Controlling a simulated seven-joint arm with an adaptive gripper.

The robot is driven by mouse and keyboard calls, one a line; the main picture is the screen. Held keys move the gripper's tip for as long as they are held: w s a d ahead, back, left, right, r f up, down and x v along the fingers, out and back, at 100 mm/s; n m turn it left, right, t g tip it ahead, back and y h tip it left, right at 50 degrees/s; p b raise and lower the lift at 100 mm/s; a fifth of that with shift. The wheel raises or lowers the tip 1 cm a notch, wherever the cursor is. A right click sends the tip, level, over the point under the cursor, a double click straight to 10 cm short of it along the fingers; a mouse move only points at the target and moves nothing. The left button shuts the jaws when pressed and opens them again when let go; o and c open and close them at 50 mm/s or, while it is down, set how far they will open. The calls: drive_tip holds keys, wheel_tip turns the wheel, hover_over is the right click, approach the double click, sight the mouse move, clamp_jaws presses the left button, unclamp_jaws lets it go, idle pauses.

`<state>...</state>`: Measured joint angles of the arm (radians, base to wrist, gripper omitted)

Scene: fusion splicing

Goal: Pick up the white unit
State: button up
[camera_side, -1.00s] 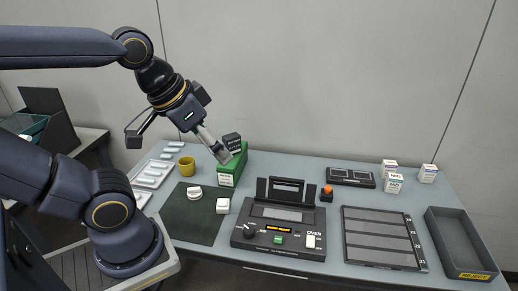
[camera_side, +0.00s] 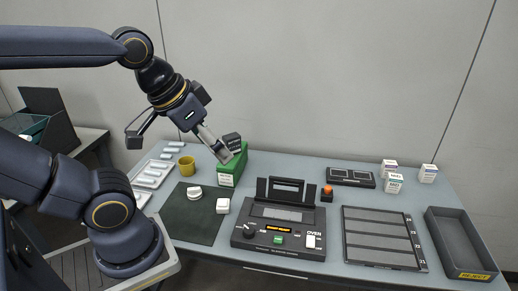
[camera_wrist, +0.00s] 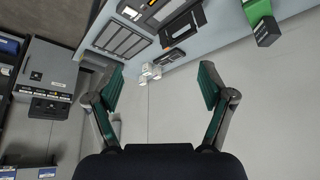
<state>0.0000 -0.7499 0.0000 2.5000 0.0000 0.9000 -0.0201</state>
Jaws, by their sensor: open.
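Two small white pieces lie on the dark mat (camera_side: 184,222) in the side view: a squarish white block (camera_side: 223,205) and a rounder white piece (camera_side: 194,192) to its left. I cannot tell which one is the white unit. My gripper (camera_side: 226,157) hangs tilted above the back of the table, by the green box (camera_side: 231,169), higher than and behind both white pieces. In the wrist view my gripper (camera_wrist: 161,84) has its two green-padded fingers wide apart with nothing between them. Neither mat piece can be made out there.
Beyond are a slotted dark tray (camera_side: 383,238), small white boxes (camera_side: 389,168) and a reject bin (camera_side: 478,273).

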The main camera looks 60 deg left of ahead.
drive_tip(key=w+r+n, duration=0.1)
drive_tip(key=w+n, duration=0.1)
drive_tip(key=n, duration=0.4)
drive_tip(key=n+g, duration=0.6)
drive_tip(key=n, duration=1.7)
hover_over(223, 202)
wheel_tip(223, 202, down, 19)
drive_tip(key=f, duration=1.1)
drive_tip(key=shift+a+f, duration=0.15)
drive_tip(key=shift+a, duration=0.15)
drive_tip(key=shift+d+f, duration=0.15)
drive_tip(key=shift+f, duration=1.35)
drive_tip(key=shift+d+f, duration=0.1)
drive_tip(key=shift+f, duration=1.4)
drive_tip(key=c, duration=1.2)
